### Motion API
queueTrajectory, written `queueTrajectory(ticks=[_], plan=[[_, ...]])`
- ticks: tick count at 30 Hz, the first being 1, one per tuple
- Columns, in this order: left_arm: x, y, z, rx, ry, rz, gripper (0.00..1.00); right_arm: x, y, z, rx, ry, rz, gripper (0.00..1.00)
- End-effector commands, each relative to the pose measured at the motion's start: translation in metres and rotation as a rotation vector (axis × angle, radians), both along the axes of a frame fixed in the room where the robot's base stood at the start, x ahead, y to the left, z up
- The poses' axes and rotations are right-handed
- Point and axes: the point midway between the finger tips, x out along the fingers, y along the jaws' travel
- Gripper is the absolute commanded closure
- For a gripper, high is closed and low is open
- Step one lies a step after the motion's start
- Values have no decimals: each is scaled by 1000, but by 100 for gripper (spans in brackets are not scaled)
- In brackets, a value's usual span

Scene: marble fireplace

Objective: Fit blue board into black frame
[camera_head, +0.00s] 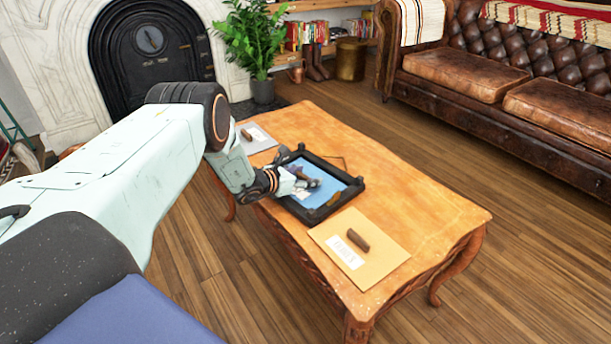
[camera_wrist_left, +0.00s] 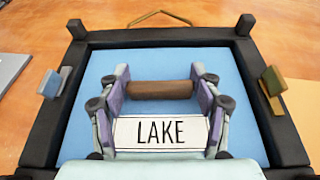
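The black frame (camera_head: 328,165) lies on the wooden table, and it fills the left wrist view (camera_wrist_left: 160,37). The blue board (camera_head: 325,179) shows inside the frame's outline, also in the left wrist view (camera_wrist_left: 88,100). It carries a brown handle (camera_wrist_left: 158,90) and a white label reading LAKE (camera_wrist_left: 160,132). My left gripper (camera_head: 311,183) is over the board, its fingers (camera_wrist_left: 160,76) against both ends of the handle. I cannot tell whether the board rests fully down in the frame; its near edge is hidden. My right gripper is out of view.
The wooden table (camera_head: 420,190) also bears a tan board (camera_head: 385,247) with a brown handle and a grey board (camera_head: 262,144). Clips sit on the frame's left (camera_wrist_left: 50,83) and right (camera_wrist_left: 271,83) sides. The table's right part is clear. A leather sofa (camera_head: 500,75) stands behind.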

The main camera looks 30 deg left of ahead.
Motion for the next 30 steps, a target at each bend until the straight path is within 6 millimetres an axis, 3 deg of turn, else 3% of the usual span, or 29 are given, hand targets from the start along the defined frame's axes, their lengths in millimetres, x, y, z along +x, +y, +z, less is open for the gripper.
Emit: queueTrajectory(ticks=[8, 19, 23, 30], plan=[[0, 0, 0, 1, 0, 0, 13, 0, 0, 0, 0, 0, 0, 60], [0, 0, 4, 0, -1, 0, 13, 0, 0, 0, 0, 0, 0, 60], [-13, 4, 10, -1, 2, 3, 13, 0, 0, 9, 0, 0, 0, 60], [-56, 14, 31, -4, 2, 4, 13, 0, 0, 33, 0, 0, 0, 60]])
